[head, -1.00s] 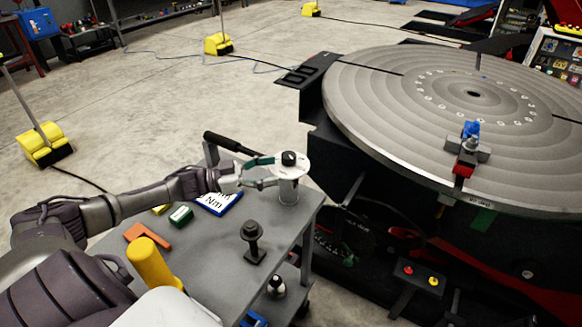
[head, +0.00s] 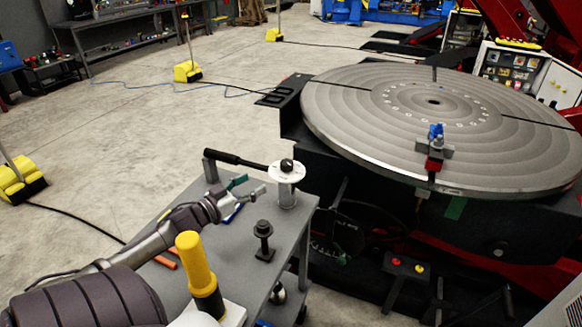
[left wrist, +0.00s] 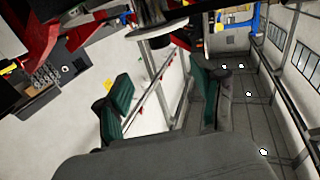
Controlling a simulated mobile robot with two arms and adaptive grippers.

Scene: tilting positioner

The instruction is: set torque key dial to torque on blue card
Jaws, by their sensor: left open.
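The torque key has a black handle (head: 235,158) and a round white dial (head: 287,171) with a black knob on top. It sits on a grey cylinder (head: 287,195) at the far corner of the grey cart. The dial's markings are too small to read. My left gripper (head: 250,188) is open and empty, just left of the dial and a little below it, apart from it. Its green-padded fingers (left wrist: 162,97) stand apart in the left wrist view with nothing between them. The blue card (head: 232,214) is mostly hidden behind my left gripper. My right gripper is not in view.
A dark bolt-like post (head: 263,240) stands on the cart (head: 225,262) in front of the dial. A yellow cylinder with a black lower part (head: 198,262) stands nearer. The large round positioner table (head: 360,130) is at the right, with a blue-and-red clamp (head: 435,148).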

